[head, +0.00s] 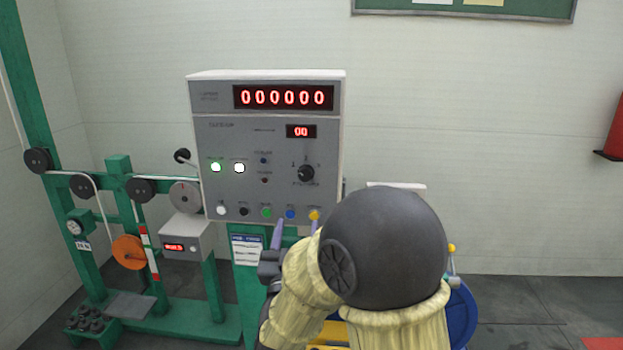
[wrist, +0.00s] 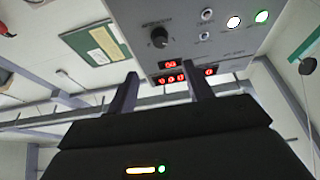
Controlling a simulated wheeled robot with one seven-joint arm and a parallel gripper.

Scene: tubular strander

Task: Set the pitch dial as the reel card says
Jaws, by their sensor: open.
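The pitch dial (head: 306,173) is a black round knob with marks around it, on the right half of the grey control panel (head: 230,135). The dial also shows in the wrist view (wrist: 159,37), where the panel appears upside down. Its setting is too small to read. My gripper (head: 295,226) is open and empty, in front of the panel's lower edge and below the dial. Its two fingers also show in the wrist view (wrist: 161,78), apart from the dial. A white card (head: 247,249) hangs below the panel; its text is unreadable, and I cannot tell if it is the reel card.
The counter display (head: 284,97) reads 000000 and the small display (head: 301,131) reads 00. Several coloured buttons (head: 266,212) line the panel's bottom. A green frame with pulleys (head: 140,189) stands at left. A blue reel (head: 460,312) is partly hidden behind my arm.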

